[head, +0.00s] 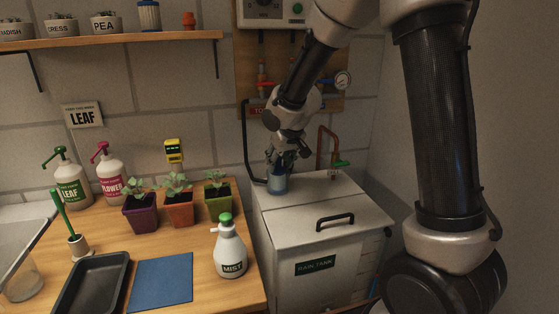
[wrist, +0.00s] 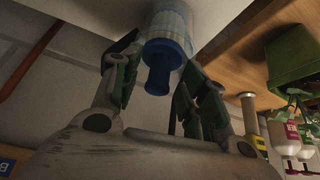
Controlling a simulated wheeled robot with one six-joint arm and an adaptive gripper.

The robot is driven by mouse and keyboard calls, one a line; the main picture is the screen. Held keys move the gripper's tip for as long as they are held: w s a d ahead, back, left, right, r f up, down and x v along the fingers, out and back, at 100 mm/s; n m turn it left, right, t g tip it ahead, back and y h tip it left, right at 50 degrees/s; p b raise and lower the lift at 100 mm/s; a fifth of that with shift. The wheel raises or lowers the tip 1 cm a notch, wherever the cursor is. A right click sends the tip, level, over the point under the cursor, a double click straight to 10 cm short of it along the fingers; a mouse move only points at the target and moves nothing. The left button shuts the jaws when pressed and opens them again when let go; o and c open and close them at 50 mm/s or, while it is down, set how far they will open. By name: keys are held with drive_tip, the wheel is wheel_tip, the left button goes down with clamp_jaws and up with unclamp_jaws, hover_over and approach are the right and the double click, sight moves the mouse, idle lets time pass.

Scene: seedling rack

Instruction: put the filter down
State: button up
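The filter (head: 278,184), a blue-and-white cylinder, stands upright on the white top of the rain tank (head: 330,190), near its back left. In the wrist view the filter (wrist: 168,45) shows its blue cap and knob towards my palm, with its pleated pale side beyond. My gripper (head: 287,157) is just above the filter, pointing down. In the wrist view my gripper's fingers (wrist: 160,68) are spread on either side of the cap, with a gap on the left. The right finger lies close to the filter; contact there is hard to tell.
A red pipe with a green valve (head: 339,163) rises behind, right of the filter. A black handle (head: 335,221) is on the tank's front top. The bench at left holds potted seedlings (head: 179,211), a mist bottle (head: 230,252), a blue mat (head: 161,283) and a black tray (head: 92,284).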

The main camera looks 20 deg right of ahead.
drive_tip(key=shift+r, duration=0.2)
drive_tip(key=v, duration=1.2)
drive_tip(key=s+d, duration=0.4)
drive_tip(key=s, duration=0.5)
drive_tip(key=s+d+r+m+g, duration=0.1)
drive_tip(key=s+d, duration=0.4)
drive_tip(key=s, duration=0.4)
drive_tip(key=s+d+r+m+h, duration=0.1)
drive_tip(key=s+d, duration=0.3)
drive_tip(key=s, duration=0.5)
drive_tip(key=shift+s+d+g, duration=0.25)
drive_tip(key=shift+s+g, duration=0.05)
drive_tip(key=shift+g, duration=0.1)
drive_tip(key=shift+r, duration=0.15)
